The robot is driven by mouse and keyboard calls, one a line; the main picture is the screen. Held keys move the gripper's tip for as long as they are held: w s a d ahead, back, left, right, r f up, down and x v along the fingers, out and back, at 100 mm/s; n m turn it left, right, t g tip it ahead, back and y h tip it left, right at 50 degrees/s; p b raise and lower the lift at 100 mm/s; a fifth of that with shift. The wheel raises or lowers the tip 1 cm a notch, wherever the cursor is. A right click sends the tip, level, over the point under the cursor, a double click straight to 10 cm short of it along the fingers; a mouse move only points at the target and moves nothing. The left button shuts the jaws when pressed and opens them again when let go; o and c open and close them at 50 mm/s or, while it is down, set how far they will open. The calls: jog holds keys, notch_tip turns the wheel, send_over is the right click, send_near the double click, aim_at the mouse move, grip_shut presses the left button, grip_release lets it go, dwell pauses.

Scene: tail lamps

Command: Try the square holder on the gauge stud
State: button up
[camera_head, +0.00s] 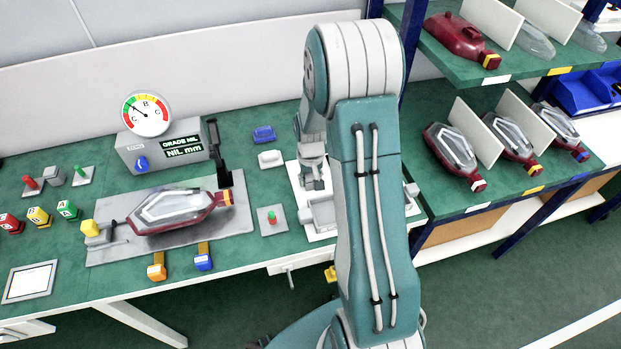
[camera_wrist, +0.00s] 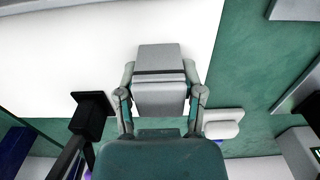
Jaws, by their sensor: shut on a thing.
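My gripper (camera_head: 312,172) is above the white tray to the right of the gauge bench, partly behind my arm in the head view. In the wrist view my gripper (camera_wrist: 160,76) is shut on a grey square-edged block, the square holder (camera_wrist: 160,97), with one finger on each side. Other small studs, one red (camera_head: 29,182) and one green (camera_head: 83,170), stand on plates at the far left. I cannot tell by sight which is the gauge stud.
A red tail lamp (camera_head: 178,210) lies on a grey fixture plate, with a dial gauge (camera_head: 146,114) and black post (camera_head: 218,158) behind. Blue (camera_head: 263,134) and white (camera_head: 271,159) blocks sit near the tray (camera_head: 298,193). Shelves at right hold more lamps (camera_head: 455,155).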

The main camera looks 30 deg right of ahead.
jog(key=shift+r, duration=0.15)
jog(key=shift+r, duration=0.25)
notch_tip(320, 180, up, 3)
jog(key=shift+f, duration=0.15)
jog(key=s+a+r, duration=0.4)
jog(key=s+r, duration=0.5)
jog(key=s, duration=0.4)
jog(key=shift+s+a+r, duration=0.2)
jog(key=shift+r, duration=0.05)
